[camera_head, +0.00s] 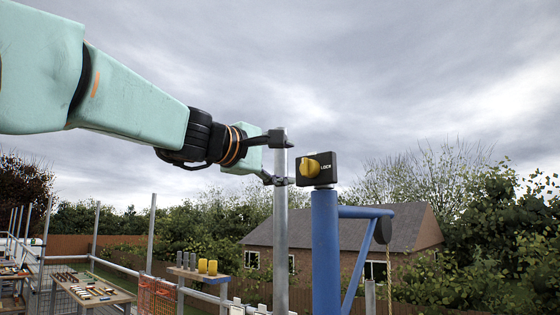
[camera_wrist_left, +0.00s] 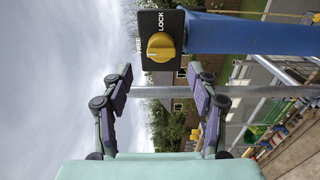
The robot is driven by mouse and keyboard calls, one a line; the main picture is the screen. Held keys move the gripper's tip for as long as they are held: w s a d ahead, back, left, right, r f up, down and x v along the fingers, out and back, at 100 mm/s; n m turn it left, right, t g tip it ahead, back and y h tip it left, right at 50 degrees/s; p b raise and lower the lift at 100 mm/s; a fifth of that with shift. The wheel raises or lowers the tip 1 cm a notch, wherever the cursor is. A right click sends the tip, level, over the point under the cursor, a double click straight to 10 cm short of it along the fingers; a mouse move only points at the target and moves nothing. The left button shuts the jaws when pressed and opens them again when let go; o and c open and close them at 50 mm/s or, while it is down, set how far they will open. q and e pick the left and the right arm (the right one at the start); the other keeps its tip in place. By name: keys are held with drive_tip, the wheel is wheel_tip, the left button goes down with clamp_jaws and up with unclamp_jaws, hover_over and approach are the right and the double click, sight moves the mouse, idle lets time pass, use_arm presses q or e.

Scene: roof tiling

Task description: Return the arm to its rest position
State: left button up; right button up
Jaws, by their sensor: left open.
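My left arm reaches in from the left in the head view. Its left gripper (camera_head: 279,160) is open and empty beside a black switch box with a yellow knob (camera_head: 312,167). In the left wrist view, the two fingers of the left gripper (camera_wrist_left: 160,72) stand apart, with the yellow knob (camera_wrist_left: 160,47) ahead of the gap between them. The box bears the word LOCK, and a second label is hard to read. The box sits on top of a blue post (camera_head: 325,250). Nothing is held. My right gripper is in neither view.
A grey metal pole (camera_head: 280,235) stands upright close to the left gripper. A blue brace arm (camera_head: 362,255) extends right from the post. Open sky lies above the arm.

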use_arm(q)
drive_tip(key=shift+s+a+f, duration=0.1)
drive_tip(key=shift+s+a, duration=0.25)
drive_tip(key=shift+s, duration=0.15)
drive_tip(key=shift+w+d, duration=0.1)
drive_tip(key=shift+s, duration=0.2)
